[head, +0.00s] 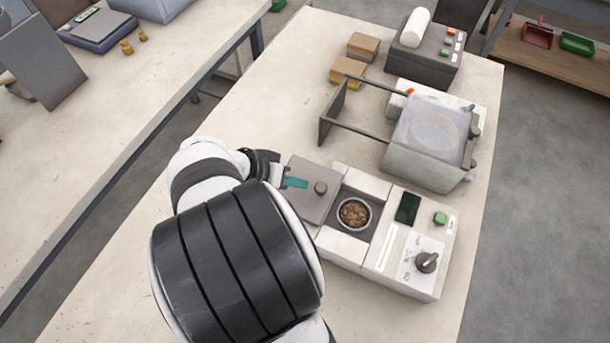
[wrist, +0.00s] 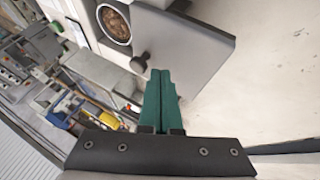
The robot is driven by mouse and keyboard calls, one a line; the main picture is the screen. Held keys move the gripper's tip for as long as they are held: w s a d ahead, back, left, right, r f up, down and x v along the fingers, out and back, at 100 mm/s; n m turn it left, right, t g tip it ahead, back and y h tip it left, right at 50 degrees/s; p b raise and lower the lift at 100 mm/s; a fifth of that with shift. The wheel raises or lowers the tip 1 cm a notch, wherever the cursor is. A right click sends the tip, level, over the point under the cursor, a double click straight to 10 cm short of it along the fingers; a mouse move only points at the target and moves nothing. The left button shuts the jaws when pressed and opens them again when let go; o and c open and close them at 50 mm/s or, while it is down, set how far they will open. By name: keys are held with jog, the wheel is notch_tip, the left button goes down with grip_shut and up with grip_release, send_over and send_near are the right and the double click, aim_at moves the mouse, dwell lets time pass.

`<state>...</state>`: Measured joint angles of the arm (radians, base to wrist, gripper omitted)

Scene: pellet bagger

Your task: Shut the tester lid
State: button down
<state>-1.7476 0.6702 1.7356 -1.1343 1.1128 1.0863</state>
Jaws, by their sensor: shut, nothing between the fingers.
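The tester (head: 400,240) is a low white unit with a dial and a dark screen. Its chamber is uncovered and holds a round cup of brown pellets (head: 354,214). The grey flat lid (head: 308,206) lies to the left of the chamber, with a dark round knob (head: 320,187) on top. In the wrist view the lid (wrist: 195,45), its knob (wrist: 140,62) and the cup (wrist: 115,24) also show. My gripper (head: 305,183) has teal fingers, shut and empty, over the lid just left of the knob. The fingers (wrist: 160,72) appear close beside the knob; I cannot tell whether they touch it.
Behind the tester stands a grey box with a clear top (head: 425,150) and a dark frame (head: 345,125). Cardboard boxes (head: 363,46) and a grey printer-like device (head: 428,55) stand farther back. The table left of the frame is clear.

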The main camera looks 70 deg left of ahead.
jog(key=shift+w+d, duration=0.25)
jog(key=shift+w, duration=0.2)
jog(key=w+d, duration=0.5)
jog(key=d, duration=0.1)
jog(key=shift+w, duration=0.4)
jog(key=shift+s+a, duration=0.1)
jog(key=shift+a, duration=0.05)
